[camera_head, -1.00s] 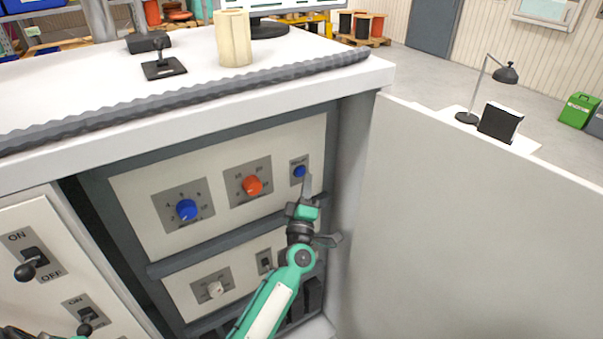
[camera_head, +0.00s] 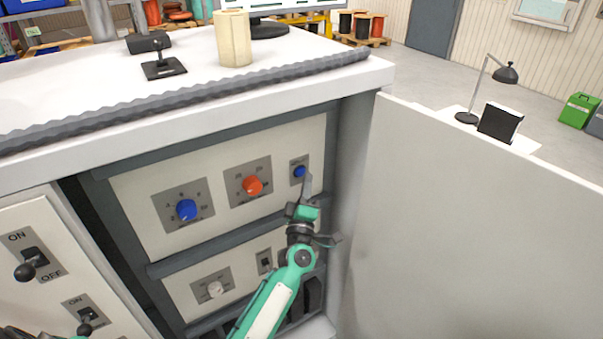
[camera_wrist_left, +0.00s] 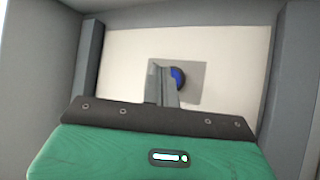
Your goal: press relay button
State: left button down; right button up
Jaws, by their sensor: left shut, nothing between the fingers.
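The relay button (camera_head: 299,171) is a small blue round button on a grey plate, at the upper right of the cream panel inside the open cabinet. In the left wrist view the blue button (camera_wrist_left: 178,78) shows just right of my fingers, partly covered by them. My left gripper (camera_head: 307,181) is shut and empty, with its fingertips right beside and slightly below the button in the head view. In the left wrist view the shut fingers (camera_wrist_left: 160,81) overlap the grey plate. I cannot tell whether the tips touch the button. My right gripper is not in view.
A blue knob (camera_head: 186,209) and an orange knob (camera_head: 252,185) sit left of the button. Below are a white knob (camera_head: 215,288) and a switch (camera_head: 264,262). The open cabinet door (camera_head: 470,220) stands close on the right. The worktop (camera_head: 90,80) overhangs above.

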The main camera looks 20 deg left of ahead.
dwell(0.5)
pick_arm(q)
jog(key=shift+w+a, duration=0.25)
jog(key=shift+a, duration=0.1)
jog(key=shift+w+a, duration=0.25)
jog(key=shift+a, duration=0.05)
dwell(0.7)
dwell(0.3)
jog(key=shift+s+d, duration=0.55)
jog(key=shift+d, duration=0.1)
jog(key=s+d, duration=0.1)
jog(key=d, duration=0.1)
jog(key=s+d+p, duration=0.1)
jog(key=s+d, duration=0.1)
dwell(0.4)
dwell(0.6)
